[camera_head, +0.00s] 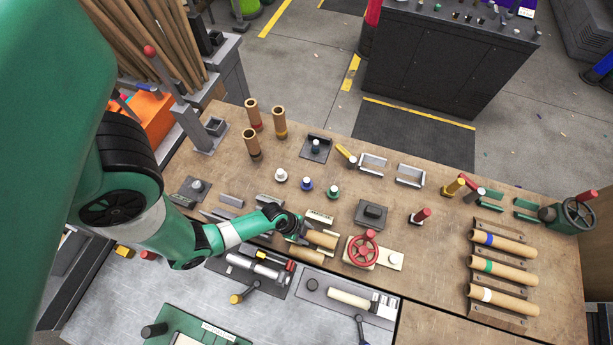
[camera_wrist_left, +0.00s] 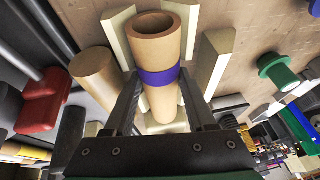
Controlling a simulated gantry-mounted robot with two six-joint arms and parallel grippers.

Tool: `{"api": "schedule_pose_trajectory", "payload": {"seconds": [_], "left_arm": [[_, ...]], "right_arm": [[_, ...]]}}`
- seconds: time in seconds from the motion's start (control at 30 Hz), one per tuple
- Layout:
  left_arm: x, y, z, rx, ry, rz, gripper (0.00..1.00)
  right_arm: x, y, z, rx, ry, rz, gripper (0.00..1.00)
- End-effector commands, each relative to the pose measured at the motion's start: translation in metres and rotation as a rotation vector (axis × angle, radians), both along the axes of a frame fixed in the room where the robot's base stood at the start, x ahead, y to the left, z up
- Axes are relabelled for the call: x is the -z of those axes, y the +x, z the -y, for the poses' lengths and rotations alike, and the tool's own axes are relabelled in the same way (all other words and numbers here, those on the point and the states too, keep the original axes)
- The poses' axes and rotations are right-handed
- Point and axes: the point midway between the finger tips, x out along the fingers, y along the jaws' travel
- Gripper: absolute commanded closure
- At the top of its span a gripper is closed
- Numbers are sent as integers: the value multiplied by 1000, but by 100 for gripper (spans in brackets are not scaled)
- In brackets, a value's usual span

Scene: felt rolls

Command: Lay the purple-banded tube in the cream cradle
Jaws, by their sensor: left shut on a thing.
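The purple-banded tube (camera_wrist_left: 160,50) is tan and hollow, with its open end toward the top of the left wrist view. My left gripper (camera_wrist_left: 160,104) is shut on it near the purple band. In the head view, the tube (camera_head: 323,239) sticks out to the right of the gripper (camera_head: 300,231); its band is hidden there. Cream blocks of the cradle (camera_wrist_left: 217,58) stand on both sides of the tube in the wrist view. I cannot tell whether the tube rests on the cradle or is just above it. My right gripper is not in view.
Another tan tube (camera_head: 307,256) lies close beside the held one. A red handwheel (camera_head: 362,250) stands just right. Several knobs, including a green one (camera_head: 333,191), stand behind. A rack (camera_head: 502,312) with banded tubes is at right.

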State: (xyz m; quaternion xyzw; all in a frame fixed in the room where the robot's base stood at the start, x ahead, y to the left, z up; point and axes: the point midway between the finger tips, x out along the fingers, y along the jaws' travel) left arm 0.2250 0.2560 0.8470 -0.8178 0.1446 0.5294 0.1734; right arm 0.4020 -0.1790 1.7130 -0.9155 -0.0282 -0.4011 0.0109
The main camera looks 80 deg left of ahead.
Motion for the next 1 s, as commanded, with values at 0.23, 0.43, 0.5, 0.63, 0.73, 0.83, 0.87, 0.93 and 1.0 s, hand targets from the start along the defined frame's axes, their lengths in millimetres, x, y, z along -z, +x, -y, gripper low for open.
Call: {"api": "schedule_pose_trajectory", "payload": {"seconds": [0.23,0.43,0.5,0.63,0.73,0.83,0.87,0.93,1.0], "left_arm": [[3,0,0,0,1,0,100],[3,0,0,0,0,0,100],[3,0,0,0,0,0,100],[4,0,0,0,0,0,100],[6,0,0,0,0,0,100],[7,0,0,0,0,0,100],[8,0,0,0,0,0,100],[9,0,0,0,0,0,100],[8,0,0,0,0,0,100]], "right_arm": [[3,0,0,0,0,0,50],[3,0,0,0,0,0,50],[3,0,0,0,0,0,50],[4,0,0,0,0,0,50],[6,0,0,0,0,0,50],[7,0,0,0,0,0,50],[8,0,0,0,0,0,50],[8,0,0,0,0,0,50],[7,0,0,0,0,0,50]]}}
